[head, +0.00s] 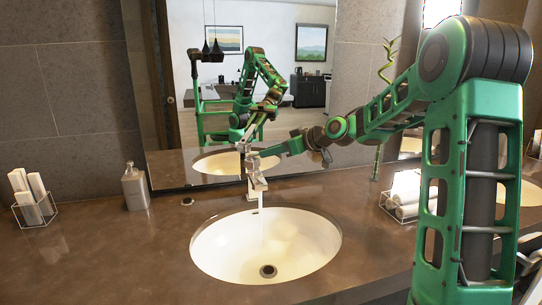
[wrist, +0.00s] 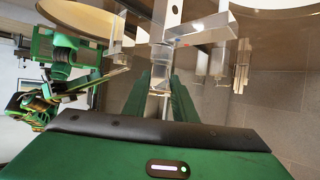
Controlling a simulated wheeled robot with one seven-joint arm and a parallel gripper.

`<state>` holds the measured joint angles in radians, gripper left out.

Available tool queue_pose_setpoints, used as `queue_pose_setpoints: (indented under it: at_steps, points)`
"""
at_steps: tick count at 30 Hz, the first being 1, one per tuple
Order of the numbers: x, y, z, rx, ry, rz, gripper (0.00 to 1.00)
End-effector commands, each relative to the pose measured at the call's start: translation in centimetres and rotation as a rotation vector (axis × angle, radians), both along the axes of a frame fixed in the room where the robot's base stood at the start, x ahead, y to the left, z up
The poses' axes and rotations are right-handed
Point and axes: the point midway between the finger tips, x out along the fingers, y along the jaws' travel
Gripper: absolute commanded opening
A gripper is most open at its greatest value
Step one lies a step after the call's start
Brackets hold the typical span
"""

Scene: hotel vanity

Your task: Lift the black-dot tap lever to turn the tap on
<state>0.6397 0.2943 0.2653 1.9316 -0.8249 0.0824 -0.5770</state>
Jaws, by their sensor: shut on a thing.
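The silver tap (head: 257,184) stands at the back rim of the white oval basin (head: 213,262). A pale stream of water (head: 261,228) falls from its spout into the basin. My gripper (head: 252,161) is at the top of the tap, reaching in from the right. In the wrist view my gripper (wrist: 160,90) is shut on the tap lever (wrist: 160,78), which lies between the two fingers. The fingers hide part of the lever in the head view.
A soap bottle (head: 135,187) and a holder with rolled white towels (head: 34,199) stand left of the basin. Another towel holder (head: 403,197) is on the right. The mirror (head: 220,90) rises close behind the tap. The brown counter (head: 120,255) is clear at front left.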

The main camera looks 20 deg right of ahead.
Motion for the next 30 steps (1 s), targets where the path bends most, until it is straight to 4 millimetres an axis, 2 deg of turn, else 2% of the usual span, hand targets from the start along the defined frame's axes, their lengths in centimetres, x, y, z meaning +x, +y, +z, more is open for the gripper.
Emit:
queue_pose_setpoints:
  at_steps: [4,5,6,7,19,30]
  points:
    - [0.2,0.0,0.3,0.000,-0.010,-0.002,0.00]
    - [0.2,0.0,0.4,0.000,-0.010,-0.002,0.32]
    - [0.2,0.0,0.3,-0.001,-0.009,-0.002,0.42]
    - [0.2,0.0,0.3,-0.001,-0.009,-0.001,0.44]
    - [-0.5,-0.5,0.5,0.000,-0.006,-0.003,0.44]
    - [-5.2,-4.0,3.2,-0.002,-0.007,-0.005,0.44]
